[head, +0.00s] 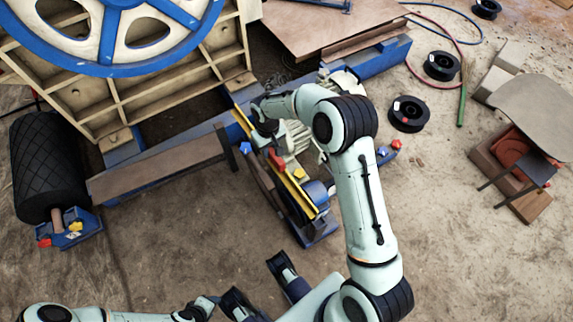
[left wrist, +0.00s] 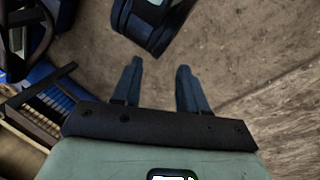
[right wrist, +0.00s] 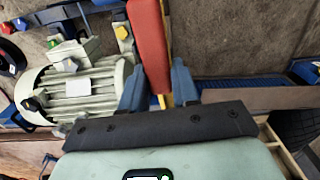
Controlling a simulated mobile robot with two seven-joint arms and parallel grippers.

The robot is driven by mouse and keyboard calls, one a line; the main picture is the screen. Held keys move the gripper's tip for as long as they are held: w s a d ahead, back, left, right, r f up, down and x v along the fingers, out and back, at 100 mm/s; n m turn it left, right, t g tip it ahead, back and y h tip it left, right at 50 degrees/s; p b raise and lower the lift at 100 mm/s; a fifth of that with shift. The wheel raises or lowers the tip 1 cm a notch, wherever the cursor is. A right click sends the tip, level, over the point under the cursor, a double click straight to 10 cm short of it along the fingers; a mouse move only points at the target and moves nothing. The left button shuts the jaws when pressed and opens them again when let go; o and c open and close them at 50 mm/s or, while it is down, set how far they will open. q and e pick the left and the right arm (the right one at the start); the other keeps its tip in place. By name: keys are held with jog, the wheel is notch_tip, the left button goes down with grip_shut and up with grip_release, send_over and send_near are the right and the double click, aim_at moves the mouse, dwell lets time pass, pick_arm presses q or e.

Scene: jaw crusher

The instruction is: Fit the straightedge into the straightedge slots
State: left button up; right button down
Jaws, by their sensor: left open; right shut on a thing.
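The straightedge (head: 299,191) is a long yellow bar with a red grip (head: 277,158), lying diagonally above the blue machine frame in the head view. My right gripper (head: 268,136) is shut on it near the red grip. In the right wrist view the red grip (right wrist: 148,45) and a thin yellow strip run between the fingers (right wrist: 158,88). I cannot tell the straightedge slots from the machine parts, nor whether the bar touches the frame. My left gripper (left wrist: 157,78) is open and empty over bare ground, low in the head view (head: 206,303).
A pale motor (right wrist: 85,88) stands beside the straightedge. A large blue-rimmed wheel (head: 110,68), a black roller (head: 48,165) and a brown beam (head: 160,170) lie to the left. Black spools (head: 408,113) and a chair (head: 530,115) are at right.

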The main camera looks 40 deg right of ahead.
pick_arm(q)
jog(key=w+a+f+b, duration=0.1)
jog(key=w+f+b, duration=0.1)
jog(key=f+b, duration=0.1)
jog(key=w+a+f+t+b, duration=0.1)
jog(key=w+f+b, duration=0.1)
jog(key=f, duration=0.3)
jog(key=shift+w+a+f+y+b, duration=0.2)
jog(key=shift+f+y+b, duration=0.15)
jog(key=shift+b, duration=0.35)
pick_arm(e)
jog(key=d+f, duration=0.3)
jog(key=f, duration=0.4)
jog(key=d+f, duration=0.4)
jog(key=f, duration=0.4)
jog(key=shift+w+d, duration=0.2)
jog(key=shift+d, duration=0.05)
jog(key=shift+s+r, duration=0.1)
pick_arm(q)
jog(key=s+f+g+b, duration=0.2)
jog(key=s+f+b, duration=0.1)
jog(key=s+f, duration=0.2)
jog(key=shift+s+a+f+n+b, duration=0.25)
jog(key=shift+s+a+n, duration=0.2)
jog(key=shift+s, duration=0.55)
pick_arm(e)
jog(key=shift+f, duration=2.95)
